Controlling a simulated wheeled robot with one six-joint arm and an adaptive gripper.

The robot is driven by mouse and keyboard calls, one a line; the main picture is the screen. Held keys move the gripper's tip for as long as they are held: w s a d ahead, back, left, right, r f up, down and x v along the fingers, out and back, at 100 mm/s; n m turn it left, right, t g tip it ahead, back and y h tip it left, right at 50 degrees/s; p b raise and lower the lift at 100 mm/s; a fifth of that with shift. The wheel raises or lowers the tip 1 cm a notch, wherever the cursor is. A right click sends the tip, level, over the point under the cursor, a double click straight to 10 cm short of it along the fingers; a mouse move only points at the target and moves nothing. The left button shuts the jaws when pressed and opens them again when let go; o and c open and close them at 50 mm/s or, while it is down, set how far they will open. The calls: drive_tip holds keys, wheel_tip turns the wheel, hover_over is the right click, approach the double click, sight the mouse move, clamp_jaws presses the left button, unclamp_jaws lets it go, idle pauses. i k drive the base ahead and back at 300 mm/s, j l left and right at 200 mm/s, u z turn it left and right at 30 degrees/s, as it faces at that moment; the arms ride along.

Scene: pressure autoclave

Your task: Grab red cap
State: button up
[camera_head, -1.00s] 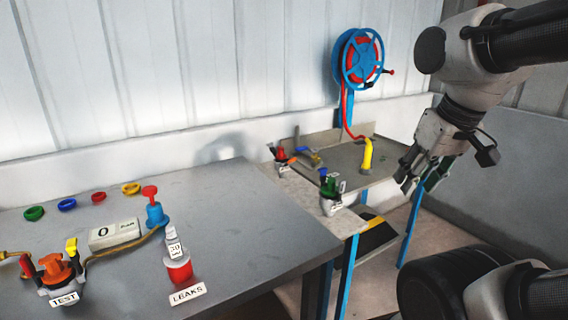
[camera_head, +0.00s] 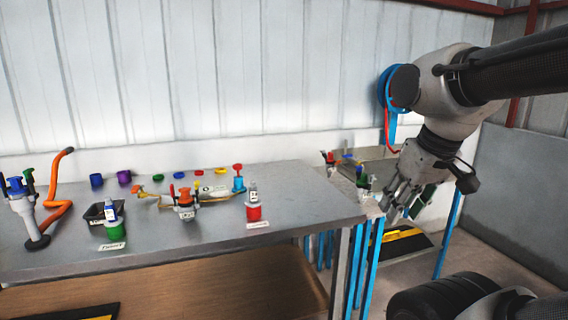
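The red cap (camera_head: 199,173) is a small ring lying near the back of the grey metal table, in a row of coloured caps. It sits between a blue cap (camera_head: 180,175) and a yellow cap (camera_head: 221,171). My gripper (camera_head: 399,208) hangs at the right, fingers pointing down and spread apart, with nothing seen between them. It is well to the right of the red cap, beyond the table's right end in the picture.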

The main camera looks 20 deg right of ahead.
sight(330, 159)
drive_tip(key=i+l+u, duration=0.15)
drive_tip(key=l+u, duration=0.25)
drive_tip(key=i+l+u, duration=0.1)
drive_tip(key=l+u, duration=0.15)
drive_tip(key=u, duration=0.15)
drive_tip(key=l+u, duration=0.4)
drive_tip(key=l, duration=3.6)
